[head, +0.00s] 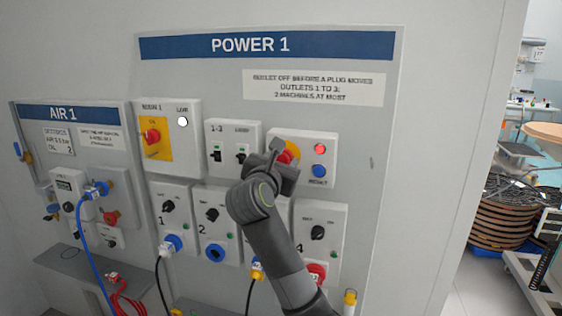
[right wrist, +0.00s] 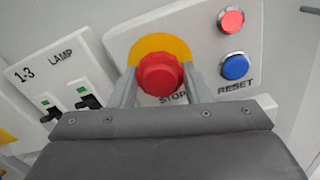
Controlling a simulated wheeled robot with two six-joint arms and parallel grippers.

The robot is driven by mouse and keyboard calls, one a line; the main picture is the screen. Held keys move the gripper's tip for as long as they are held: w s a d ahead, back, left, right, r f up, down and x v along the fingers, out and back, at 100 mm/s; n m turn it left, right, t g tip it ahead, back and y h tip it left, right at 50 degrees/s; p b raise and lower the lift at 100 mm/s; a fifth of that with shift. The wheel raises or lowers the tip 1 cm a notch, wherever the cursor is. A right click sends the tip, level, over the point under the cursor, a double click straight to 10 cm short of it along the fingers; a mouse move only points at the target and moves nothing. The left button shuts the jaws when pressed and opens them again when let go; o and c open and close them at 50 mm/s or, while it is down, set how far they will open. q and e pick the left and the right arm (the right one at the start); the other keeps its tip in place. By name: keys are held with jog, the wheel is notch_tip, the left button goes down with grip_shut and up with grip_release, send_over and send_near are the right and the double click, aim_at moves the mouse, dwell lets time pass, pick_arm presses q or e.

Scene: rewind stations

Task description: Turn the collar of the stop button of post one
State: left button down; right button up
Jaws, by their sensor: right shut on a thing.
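The red stop button (right wrist: 160,74) sits on a yellow round plate (right wrist: 158,46) with STOP lettering below it. It is on the white control box (head: 322,148) of the POWER 1 panel. My right gripper (right wrist: 158,84) is shut on the red stop button, with one finger on each side of it in the right wrist view. In the head view my right gripper (head: 284,152) covers most of the stop button, and only some yellow and red shows beside it. My left gripper is not in view.
A red lamp (head: 320,149) and the blue RESET button (head: 319,170) are just right of the stop button. The LAMP switch box (head: 235,145) is close on the left. Outlet boxes with plugs and cables lie below. Stacked brown reels (head: 505,205) stand far right.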

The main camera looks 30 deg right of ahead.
jog(key=shift+m, duration=0.3)
jog(key=shift+f+m+b, duration=0.1)
jog(key=shift+m+b, duration=0.55)
jog(key=shift+m, duration=0.25)
jog(key=m+b, duration=0.2)
jog(key=m, duration=0.2)
jog(key=shift+m, duration=0.3)
jog(key=shift+m+b, duration=0.3)
jog(key=o, duration=1)
jog(key=shift+a, duration=0.1)
